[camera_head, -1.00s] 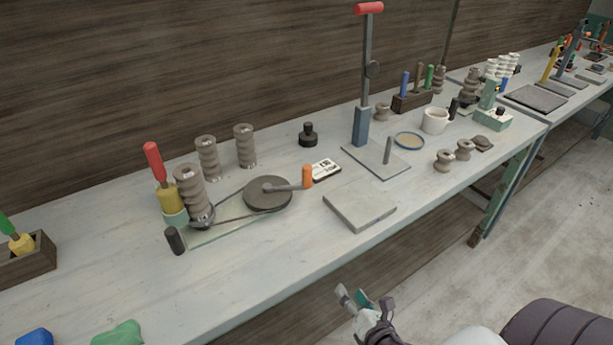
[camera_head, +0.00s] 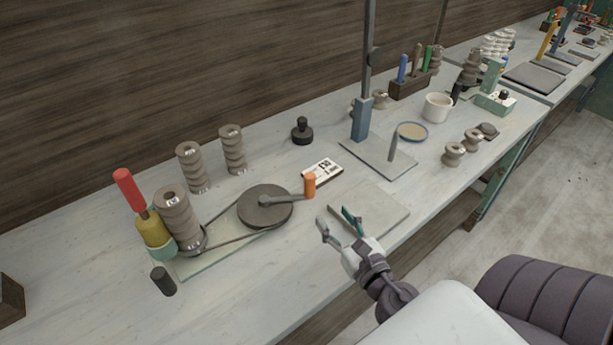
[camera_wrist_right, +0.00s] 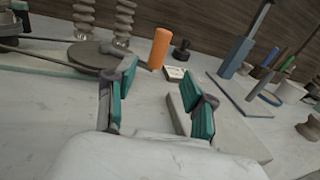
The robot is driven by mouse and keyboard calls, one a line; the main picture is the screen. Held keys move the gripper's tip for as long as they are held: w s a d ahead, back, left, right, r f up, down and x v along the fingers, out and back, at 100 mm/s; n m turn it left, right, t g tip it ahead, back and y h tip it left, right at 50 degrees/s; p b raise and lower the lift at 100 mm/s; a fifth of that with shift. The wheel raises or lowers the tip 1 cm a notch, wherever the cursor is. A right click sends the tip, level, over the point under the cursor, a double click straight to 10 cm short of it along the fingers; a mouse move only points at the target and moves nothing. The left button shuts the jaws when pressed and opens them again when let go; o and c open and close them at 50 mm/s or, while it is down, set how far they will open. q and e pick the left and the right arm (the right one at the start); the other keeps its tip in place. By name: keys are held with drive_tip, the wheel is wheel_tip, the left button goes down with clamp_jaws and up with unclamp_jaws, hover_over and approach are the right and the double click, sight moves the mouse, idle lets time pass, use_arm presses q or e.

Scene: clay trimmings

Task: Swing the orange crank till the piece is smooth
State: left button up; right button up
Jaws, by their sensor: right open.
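The orange crank handle (camera_head: 310,184) stands upright at the end of a grey arm on the dark round wheel (camera_head: 265,206). A belt runs from the wheel to a small pulley under a ribbed grey-brown clay piece (camera_head: 176,215) at the left of the base plate. A yellow tool with a red handle (camera_head: 130,190) leans beside that piece. My right gripper (camera_head: 335,222) is open and empty, in front of and below the handle. In the right wrist view the orange handle (camera_wrist_right: 159,48) shows beyond the fingers, between them and apart from both. My left gripper is not in view.
A grey slab (camera_head: 385,215) lies beside my right gripper. A label card (camera_head: 322,172) lies behind the handle. A stand with a tall post (camera_head: 362,120) rises farther right. Two ribbed pieces (camera_head: 232,150) stand behind the wheel. The bench front is mostly clear.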

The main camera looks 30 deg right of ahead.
sight(312, 187)
drive_tip(key=w, duration=0.1)
drive_tip(key=w+p, duration=0.1)
drive_tip(key=w, duration=0.1)
drive_tip(key=w+p, duration=0.1)
drive_tip(key=w, duration=0.1)
drive_tip(key=shift+w+d+r, duration=0.2)
drive_tip(key=shift+d+r, duration=0.15)
drive_tip(key=shift+r, duration=0.05)
drive_tip(key=w, duration=0.2)
drive_tip(key=w+p, duration=0.1)
drive_tip(key=w, duration=0.3)
drive_tip(key=shift+d+f+p, duration=0.3)
drive_tip(key=shift+d+p, duration=0.05)
drive_tip(key=shift+w, duration=0.25)
drive_tip(key=shift+c, duration=1)
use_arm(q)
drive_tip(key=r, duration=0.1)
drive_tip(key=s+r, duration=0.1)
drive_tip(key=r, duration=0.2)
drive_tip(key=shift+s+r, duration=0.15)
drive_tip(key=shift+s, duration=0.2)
use_arm(e)
clamp_jaws()
